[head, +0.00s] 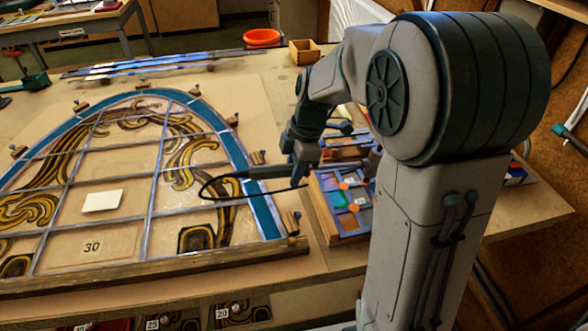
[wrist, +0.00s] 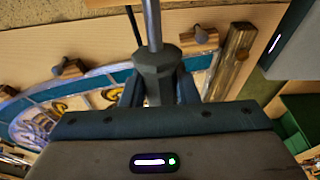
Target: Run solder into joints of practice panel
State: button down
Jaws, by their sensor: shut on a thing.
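My gripper (head: 302,172) is shut on a dark soldering iron (head: 258,173), held roughly level above the right edge of the large arched leaded panel (head: 152,195). A thin dark cable loops beside it. In the wrist view the iron's dark collar (wrist: 157,72) sits between my fingers, and its metal shaft runs out of the top; its tip is hidden. A small panel of coloured pieces in a wooden frame (head: 328,232) lies just right of and below my gripper, apart from the iron. My arm covers its right side.
Wooden blocks with pins (head: 232,120) surround the arched panel. A wooden bar (head: 150,262) lies along its near edge. Lead strips (head: 150,66), an orange bowl (head: 262,37) and a small wooden box (head: 304,52) are farther back. Bare board lies between arch and strips.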

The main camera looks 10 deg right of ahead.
jog(key=shift+r, duration=0.1)
jog(key=shift+a+p+v, duration=0.2)
jog(key=shift+p+v, duration=0.4)
jog(key=shift+v, duration=0.35)
jog(key=shift+a+p+v, duration=0.25)
jog(key=shift+p+v, duration=0.35)
jog(key=shift+v, duration=0.4)
jog(key=shift+a+p+v, duration=0.2)
jog(key=shift+p+v, duration=0.4)
jog(key=shift+v, duration=0.35)
jog(key=shift+r, duration=0.1)
